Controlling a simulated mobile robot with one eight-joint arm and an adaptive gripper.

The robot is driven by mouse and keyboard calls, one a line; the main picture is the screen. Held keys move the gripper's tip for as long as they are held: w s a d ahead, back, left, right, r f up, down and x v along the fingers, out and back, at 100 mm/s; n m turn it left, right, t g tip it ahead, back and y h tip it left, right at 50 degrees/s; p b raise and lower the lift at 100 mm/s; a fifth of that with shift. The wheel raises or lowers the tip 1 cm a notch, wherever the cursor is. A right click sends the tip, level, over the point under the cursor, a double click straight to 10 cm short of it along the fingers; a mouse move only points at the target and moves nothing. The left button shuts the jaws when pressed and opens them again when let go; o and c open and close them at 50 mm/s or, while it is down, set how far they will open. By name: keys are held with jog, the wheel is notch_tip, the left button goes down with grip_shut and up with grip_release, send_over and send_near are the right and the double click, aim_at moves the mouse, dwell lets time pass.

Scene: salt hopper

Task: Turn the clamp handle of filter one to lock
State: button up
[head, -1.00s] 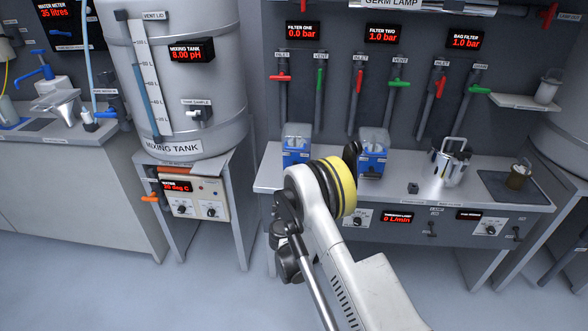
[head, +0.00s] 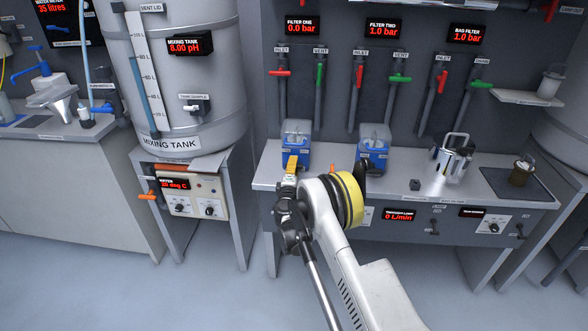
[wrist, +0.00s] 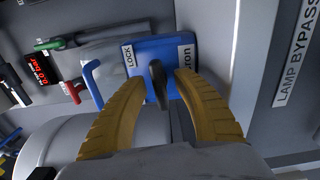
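Filter one is a blue block with a clear top (head: 295,143), at the left end of the bench under its 0.0 bar display. In the wrist view its blue face (wrist: 142,53) bears a LOCK label near its left side. A dark clamp handle (wrist: 158,86) stands out from this face, roughly upright in the picture. My gripper (wrist: 163,80) is open, its two tan fingers on either side of the handle, with gaps visible. In the head view my gripper (head: 291,167) is at the front of filter one, and the handle is hidden.
Filter two (head: 373,148) stands to the right, close to my arm. Red (head: 281,73) and green (head: 320,75) valve handles are on the wall above filter one. The wrist view shows a blue bent lever (wrist: 92,84) left of the fingers. The mixing tank (head: 175,75) is further left.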

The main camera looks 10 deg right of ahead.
grip_shut()
jog(key=shift+m, duration=0.4)
grip_release()
